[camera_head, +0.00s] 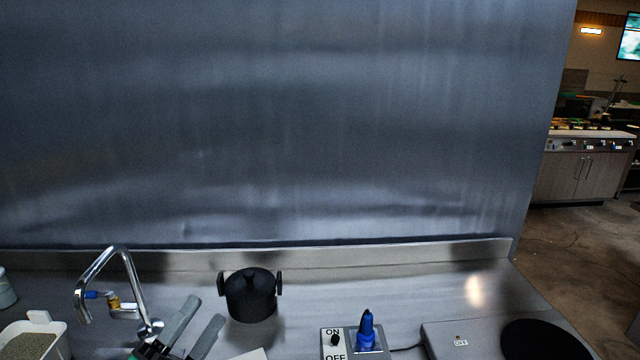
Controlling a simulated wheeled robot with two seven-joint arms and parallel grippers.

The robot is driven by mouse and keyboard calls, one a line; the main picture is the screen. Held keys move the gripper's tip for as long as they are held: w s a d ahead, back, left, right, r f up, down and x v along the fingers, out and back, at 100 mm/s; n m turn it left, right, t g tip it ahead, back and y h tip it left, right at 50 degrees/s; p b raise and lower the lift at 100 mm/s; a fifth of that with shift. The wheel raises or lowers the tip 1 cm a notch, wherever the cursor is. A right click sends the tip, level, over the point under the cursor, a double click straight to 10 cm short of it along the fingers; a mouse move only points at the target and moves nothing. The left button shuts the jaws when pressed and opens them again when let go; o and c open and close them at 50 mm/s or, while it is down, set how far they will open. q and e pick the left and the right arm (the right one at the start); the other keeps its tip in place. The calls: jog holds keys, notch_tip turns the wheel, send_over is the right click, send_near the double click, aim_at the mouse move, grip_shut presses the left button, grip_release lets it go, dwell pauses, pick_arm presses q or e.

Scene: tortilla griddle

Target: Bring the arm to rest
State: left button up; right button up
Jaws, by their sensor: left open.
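My left gripper (206,309) shows at the bottom left of the head view. Its two grey fingers are apart, with nothing between them. They point up and to the right, just left of the lidded black pot (251,296) and apart from it in the picture. My left arm is mostly below the frame. My right gripper is not in view.
A chrome faucet (118,262) stands left of my left gripper. A white container (60,328) of grains is at bottom left. A switch box (334,341), a blue item (367,331) and a griddle with a black plate (545,341) are right. Counter between pot and griddle is clear behind the box.

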pick_arm(q)
jog(key=s+a+f+n+g+y, duration=0.1)
jog(key=a+f+n+g+y, duration=0.25)
jog(key=f+n+y, duration=0.45)
jog(key=s+a+f+n+g+y, duration=0.1)
jog(key=a+f+n+g+y, duration=0.1)
jog(key=a+f+n+y, duration=0.55)
jog(key=s+d+f+n+g+h, duration=0.2)
jog(key=s+d+f+n+g, duration=0.1)
jog(key=s+f+g, duration=0.45)
jog(key=s+d+f+n+g+h, duration=0.2)
jog(key=s+d+f+n+g, duration=0.15)
jog(key=s+f, duration=0.6)
notch_tip(320, 180, down, 36)
jog(key=g+b, duration=0.2)
jog(key=b, duration=0.3)
jog(key=s+a+f+b, duration=0.2)
jog(key=s+f, duration=0.8)
jog(key=f, duration=0.2)
jog(key=s+a+f+m+b, duration=0.1)
jog(key=s+f+b, duration=0.2)
jog(key=s+f, duration=0.7)
notch_tip(320, 180, down, 3)
jog(key=shift+a+r+g+y, duration=0.15)
jog(key=shift+a+g+y, duration=0.2)
jog(key=shift+a, duration=0.05)
